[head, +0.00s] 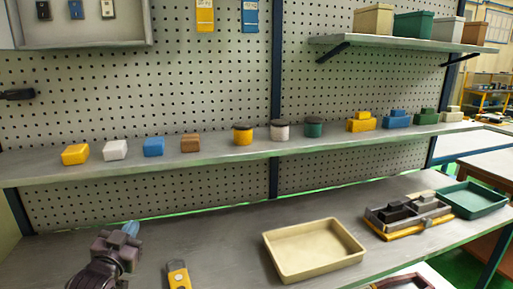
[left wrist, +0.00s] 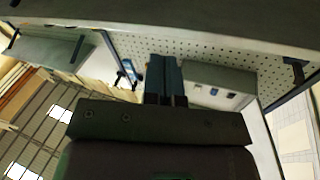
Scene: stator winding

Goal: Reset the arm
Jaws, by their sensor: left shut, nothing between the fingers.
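My left gripper (head: 131,228) is at the lower left of the head view, above the grey workbench (head: 215,236). Its blue fingers are together with nothing between them. In the left wrist view the fingers (left wrist: 164,78) also lie side by side and empty, with the pegboard and a wall box beyond them. My right gripper does not show in either view.
A yellow device (head: 178,275) lies right of my left gripper. A cream tray (head: 313,250), a fixture with dark blocks (head: 408,213) and a green tray (head: 472,199) stand further right. A shelf (head: 225,158) with several small parts runs above the bench.

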